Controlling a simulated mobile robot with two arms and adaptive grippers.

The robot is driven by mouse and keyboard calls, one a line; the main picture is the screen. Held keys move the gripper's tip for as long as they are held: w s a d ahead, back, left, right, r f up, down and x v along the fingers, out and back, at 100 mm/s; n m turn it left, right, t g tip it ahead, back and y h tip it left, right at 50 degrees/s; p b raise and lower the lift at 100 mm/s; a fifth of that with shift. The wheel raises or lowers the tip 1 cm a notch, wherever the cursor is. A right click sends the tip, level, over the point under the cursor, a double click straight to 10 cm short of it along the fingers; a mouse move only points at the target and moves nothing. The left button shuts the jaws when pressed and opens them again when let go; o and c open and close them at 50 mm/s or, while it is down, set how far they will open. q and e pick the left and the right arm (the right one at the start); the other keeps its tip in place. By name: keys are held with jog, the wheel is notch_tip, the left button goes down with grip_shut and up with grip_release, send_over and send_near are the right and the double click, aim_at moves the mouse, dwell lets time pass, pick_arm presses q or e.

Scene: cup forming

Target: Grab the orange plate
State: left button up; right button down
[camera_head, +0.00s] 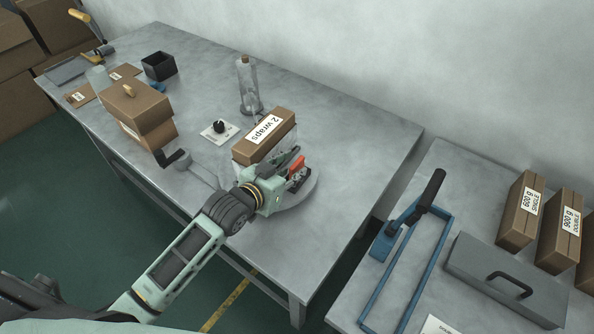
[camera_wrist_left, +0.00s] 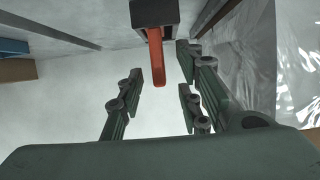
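The orange plate (camera_head: 298,162) shows as a small orange piece on the table, right beside my left gripper (camera_head: 292,172). In the left wrist view the orange plate (camera_wrist_left: 156,57) is a narrow orange strip sticking out from a dark block (camera_wrist_left: 153,12). My left gripper also shows in the left wrist view (camera_wrist_left: 160,82), with its fingers apart and the orange strip's end in or just beyond the gap between them. No finger visibly touches it. The gripper hides part of the device around the plate in the head view. My right gripper is not in view.
A cardboard box labelled "2 wraps" (camera_head: 264,136) stands close behind my left gripper. A second table holds a blue frame (camera_head: 408,262) and a grey case (camera_head: 508,282).

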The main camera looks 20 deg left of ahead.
pick_arm(q)
jog(key=shift+x, duration=1.4)
grip_shut()
